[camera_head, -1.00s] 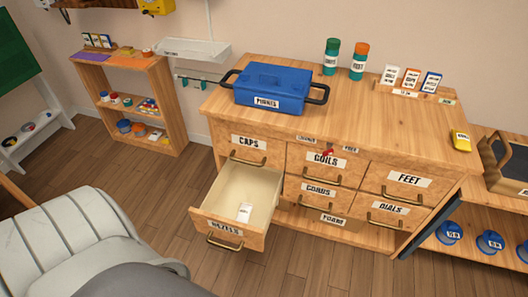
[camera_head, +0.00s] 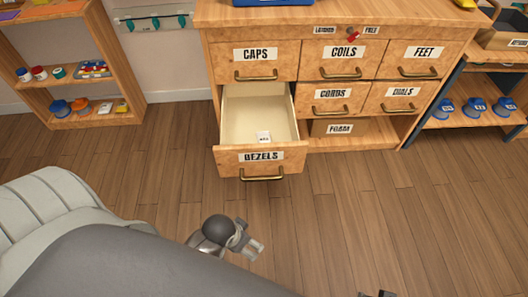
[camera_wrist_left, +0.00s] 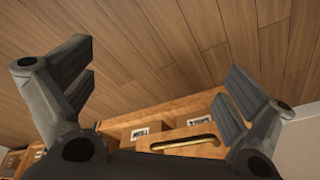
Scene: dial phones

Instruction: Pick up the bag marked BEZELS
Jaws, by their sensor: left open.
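A small white bag (camera_head: 264,137) lies in the open drawer labelled BEZELS (camera_head: 261,157), near its front; its print is too small to read. The drawer is pulled out at the lower left of the wooden cabinet. My left gripper (camera_head: 254,242) is below and in front of the drawer, apart from it, over the floor. In the left wrist view its two fingers (camera_wrist_left: 160,80) are spread wide with nothing between them. The bag cannot be made out in that view. Small dark parts, perhaps my right gripper (camera_head: 376,294), show at the bottom edge.
A shelf (camera_head: 95,118) stands at left, and blue containers (camera_head: 477,106) sit at right. A grey rounded form fills the lower left. Floor before the cabinet is clear.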

